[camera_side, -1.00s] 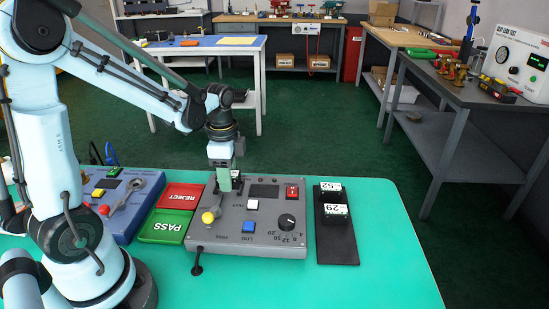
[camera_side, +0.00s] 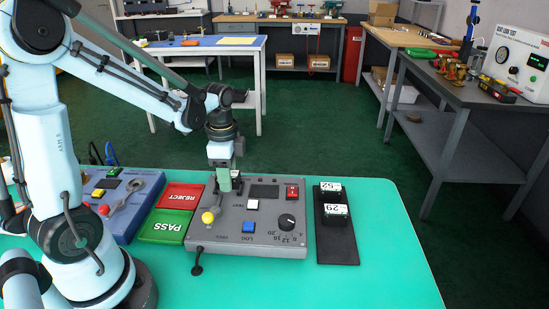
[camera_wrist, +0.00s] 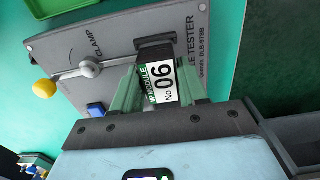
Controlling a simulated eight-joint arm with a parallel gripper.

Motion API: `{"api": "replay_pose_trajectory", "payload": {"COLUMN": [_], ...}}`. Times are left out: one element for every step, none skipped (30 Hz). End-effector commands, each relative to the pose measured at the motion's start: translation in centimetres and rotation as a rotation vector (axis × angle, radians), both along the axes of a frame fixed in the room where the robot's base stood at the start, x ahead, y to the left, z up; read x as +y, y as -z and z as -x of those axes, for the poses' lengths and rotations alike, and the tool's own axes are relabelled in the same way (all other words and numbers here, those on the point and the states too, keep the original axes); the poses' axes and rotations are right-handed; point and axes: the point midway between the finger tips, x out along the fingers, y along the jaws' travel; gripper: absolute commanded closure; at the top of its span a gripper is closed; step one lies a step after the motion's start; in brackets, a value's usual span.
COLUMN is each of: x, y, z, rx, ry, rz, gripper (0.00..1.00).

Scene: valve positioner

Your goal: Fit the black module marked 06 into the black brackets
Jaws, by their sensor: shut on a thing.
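The black module marked 06 (camera_wrist: 160,80), with a white and green label, is between the two green fingers of my gripper (camera_wrist: 160,92) in the wrist view. My gripper is shut on it. In the side view my gripper (camera_side: 230,183) is at the back left of the grey tester (camera_side: 262,222), with the module mostly hidden behind a finger.
A black rack (camera_side: 337,248) right of the tester holds modules marked 52 (camera_side: 330,187) and 29 (camera_side: 337,211). Red REJECT (camera_side: 181,196) and green PASS (camera_side: 165,227) pads and a blue device (camera_side: 122,207) lie to the left. The green table is clear in front.

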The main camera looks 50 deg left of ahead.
Motion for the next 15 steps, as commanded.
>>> {"api": "replay_pose_trajectory", "payload": {"x": [0.01, 0.0, 0.01, 0.0, 0.0, 0.01, 0.0, 0.01, 0.01, 0.01, 0.01, 0.01, 0.01, 0.01, 0.01], "y": [0.06, 0.11, 0.18, 0.24, 0.29, 0.37, 0.42, 0.47, 0.54, 0.6, 0.65, 0.73, 0.78, 0.84, 0.92], "z": [-0.01, -0.01, -0.01, 0.0, 0.0, -0.01, -0.01, -0.02, -0.02, -0.04, -0.04, -0.04, -0.04, -0.04, -0.04], "rx": [0.0, 0.0, 0.0, 0.0, 0.0, 0.0, 0.0, 0.0, 0.0, 0.0, 0.0, 0.0, 0.0, 0.0, 0.0], "ry": [0.0, 0.0, 0.0, 0.0, 0.0, 0.0, 0.0, 0.0, 0.0, 0.0, 0.0, 0.0, 0.0, 0.0, 0.0], "rz": [0.0, 0.0, 0.0, 0.0, 0.0, 0.0, 0.0, 0.0, 0.0, 0.0, 0.0, 0.0, 0.0, 0.0, 0.0], "gripper": [0.91, 0.91, 0.91, 0.91, 0.91, 0.91, 0.91, 0.91, 0.91, 0.91, 0.91, 0.91, 0.91, 0.91, 0.91]}}
